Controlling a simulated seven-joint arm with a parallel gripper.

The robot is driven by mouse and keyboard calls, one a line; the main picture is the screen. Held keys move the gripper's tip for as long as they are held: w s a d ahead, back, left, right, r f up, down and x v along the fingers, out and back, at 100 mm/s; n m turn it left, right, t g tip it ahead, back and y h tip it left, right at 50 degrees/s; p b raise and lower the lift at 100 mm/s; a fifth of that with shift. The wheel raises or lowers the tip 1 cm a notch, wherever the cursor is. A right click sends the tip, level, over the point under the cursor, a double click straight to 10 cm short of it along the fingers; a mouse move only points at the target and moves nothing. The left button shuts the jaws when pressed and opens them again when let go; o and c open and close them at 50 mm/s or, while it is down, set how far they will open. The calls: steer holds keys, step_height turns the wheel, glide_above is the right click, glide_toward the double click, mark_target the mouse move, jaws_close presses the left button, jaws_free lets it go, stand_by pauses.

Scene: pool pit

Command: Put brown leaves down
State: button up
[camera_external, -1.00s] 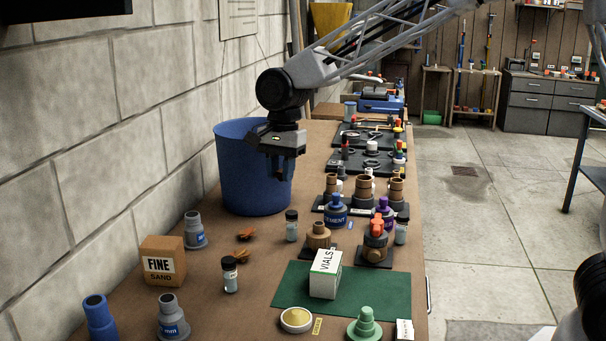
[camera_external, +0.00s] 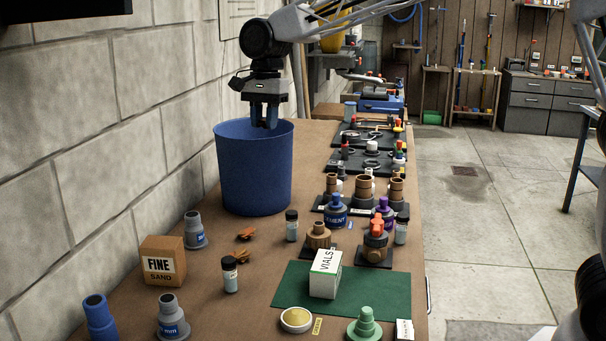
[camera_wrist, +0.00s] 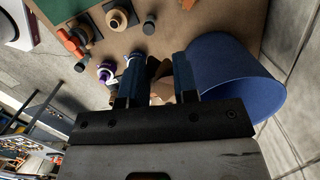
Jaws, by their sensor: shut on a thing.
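In the wrist view, my gripper (camera_wrist: 159,82) is shut on a brown leaf (camera_wrist: 162,92), partly hidden between the two dark fingers. The bin (camera_wrist: 238,80) lies just right of the fingers there. Two other brown leaf clusters lie on the table: an upper one (camera_external: 246,234) and a lower one (camera_external: 243,257), between the sand box and the vials.
A fine sand box (camera_external: 163,261), grey fittings (camera_external: 195,230) and capped vials (camera_external: 230,275) stand near the leaves. A white vials box (camera_external: 325,274) stands on a green mat (camera_external: 385,291). Several fittings (camera_external: 364,188) and trays are to the bin's right. A block wall stands at left.

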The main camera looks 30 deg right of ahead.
steer(key=w+d+f+n, duration=0.1)
steer(key=w+d, duration=0.4)
steer(key=w, duration=0.9)
steer(key=w+d+n, duration=0.1)
steer(key=w+d, duration=0.3)
steer(key=w, duration=1)
step_height(320, 180, down, 11)
steer(key=shift+s, duration=0.25)
steer(key=shift+s+a+n+g+h, duration=0.15)
steer(key=shift+s+n+h, duration=0.1)
steer(key=shift+n, duration=0.8)
steer(key=shift+s+d+n+g+h, duration=0.15)
steer(key=shift+s+n+h, duration=0.1)
steer(key=shift+n, duration=0.8)
steer(key=shift+a, duration=0.1)
step_height(320, 180, down, 14)
steer(key=shift+r, duration=0.25)
